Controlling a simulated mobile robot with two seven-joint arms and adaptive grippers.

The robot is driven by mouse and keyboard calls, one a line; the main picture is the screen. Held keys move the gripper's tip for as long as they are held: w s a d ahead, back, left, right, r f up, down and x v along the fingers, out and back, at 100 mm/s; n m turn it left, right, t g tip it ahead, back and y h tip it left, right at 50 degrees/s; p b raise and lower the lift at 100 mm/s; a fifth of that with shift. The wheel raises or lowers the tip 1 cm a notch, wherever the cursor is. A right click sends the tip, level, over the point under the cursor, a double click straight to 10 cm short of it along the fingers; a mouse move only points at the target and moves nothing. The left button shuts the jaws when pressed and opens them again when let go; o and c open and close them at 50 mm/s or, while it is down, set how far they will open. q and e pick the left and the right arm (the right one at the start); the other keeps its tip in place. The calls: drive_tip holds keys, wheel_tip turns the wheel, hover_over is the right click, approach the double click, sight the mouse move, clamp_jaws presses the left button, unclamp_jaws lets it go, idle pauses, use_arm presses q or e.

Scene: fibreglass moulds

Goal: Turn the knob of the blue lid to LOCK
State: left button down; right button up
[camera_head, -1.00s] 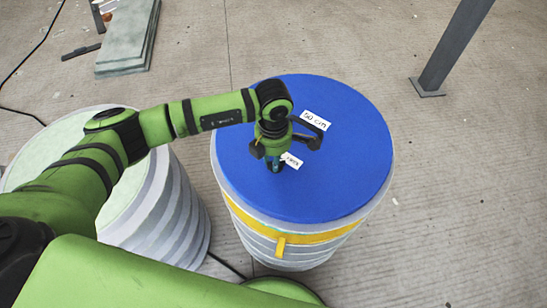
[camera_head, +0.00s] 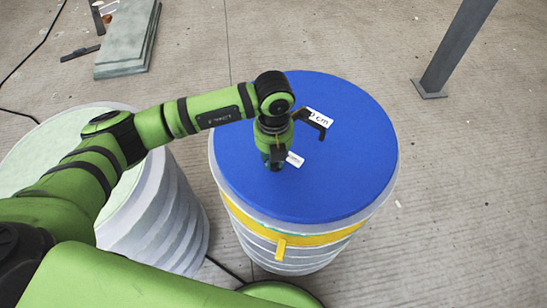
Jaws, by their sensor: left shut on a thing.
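The blue lid (camera_head: 345,170) lies flat on top of a ribbed grey drum with a yellow band (camera_head: 285,238). A white label ending in "cm" (camera_head: 319,117) is on the lid, partly covered by a dark part of my gripper. A second small white label (camera_head: 294,159) shows right beside the gripper; its text is not readable. My left gripper (camera_head: 274,164) points down at the lid's middle and is shut on the knob, which is mostly hidden beneath it. The knob's pointing direction cannot be told. My right gripper is not in view.
A second ribbed drum, pale on top (camera_head: 60,140), stands at the left under my left arm. A grey post (camera_head: 455,50) stands at the upper right. Stacked slabs (camera_head: 128,45) and a black cable (camera_head: 38,45) lie at the upper left. The floor on the right is clear.

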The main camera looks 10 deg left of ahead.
use_arm(q)
drive_tip(key=n, duration=0.4)
drive_tip(key=shift+d+n+b, duration=0.15)
drive_tip(key=shift+n+b, duration=0.15)
drive_tip(key=shift+b, duration=0.05)
idle(0.4)
drive_tip(key=c, duration=1.1)
unclamp_jaws()
drive_tip(key=shift+s, duration=0.1)
drive_tip(key=shift+r, duration=0.15)
wheel_tip(320, 180, up, 12)
